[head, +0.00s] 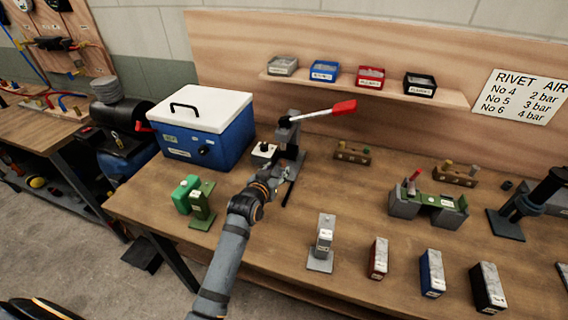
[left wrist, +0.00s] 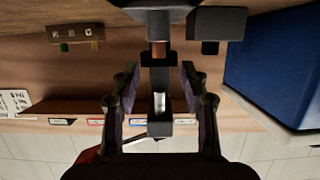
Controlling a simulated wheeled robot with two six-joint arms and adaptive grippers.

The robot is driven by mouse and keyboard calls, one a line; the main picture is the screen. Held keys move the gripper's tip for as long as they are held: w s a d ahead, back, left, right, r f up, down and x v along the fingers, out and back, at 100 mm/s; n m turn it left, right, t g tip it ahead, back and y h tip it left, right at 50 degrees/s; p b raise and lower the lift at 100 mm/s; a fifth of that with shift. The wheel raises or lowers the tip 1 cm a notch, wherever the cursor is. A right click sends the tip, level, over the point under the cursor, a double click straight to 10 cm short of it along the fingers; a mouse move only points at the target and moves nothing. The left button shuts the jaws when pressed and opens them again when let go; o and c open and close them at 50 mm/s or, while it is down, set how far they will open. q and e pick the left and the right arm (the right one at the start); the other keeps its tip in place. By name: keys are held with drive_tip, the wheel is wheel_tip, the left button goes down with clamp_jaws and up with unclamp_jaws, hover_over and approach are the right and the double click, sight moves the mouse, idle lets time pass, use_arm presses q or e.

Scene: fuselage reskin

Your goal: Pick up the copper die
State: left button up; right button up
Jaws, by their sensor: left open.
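A small copper-coloured piece (left wrist: 158,49), which looks like the copper die, sits in the dark arbor press (left wrist: 158,78) in the left wrist view. A bright silver rod (left wrist: 159,102) is in line with it. In the head view the press (head: 290,137) with its red-tipped lever stands on the bench; the copper piece cannot be made out there. My left gripper (head: 282,175) is in front of the press, low over the bench. In the left wrist view its fingers (left wrist: 159,72) are open, one on each side of the press line, with nothing held. My right gripper is not in view.
A blue box with a white lid (head: 207,125) stands left of the press. A small white box (head: 264,153) is close by the gripper. A wooden peg block (head: 352,154) lies to the right. Green dispensers (head: 195,200) and a grey stand (head: 322,245) are nearer the front edge.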

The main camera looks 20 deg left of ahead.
sight(283, 162)
use_arm(q)
drive_tip(key=shift+w, duration=0.3)
drive_tip(key=p+x, duration=0.1)
drive_tip(key=x, duration=0.3)
drive_tip(key=shift+w+d+f, duration=0.1)
drive_tip(key=shift+w+f, duration=0.1)
drive_tip(key=shift+s+r, duration=0.15)
drive_tip(key=shift+c, duration=1.1)
clamp_jaws()
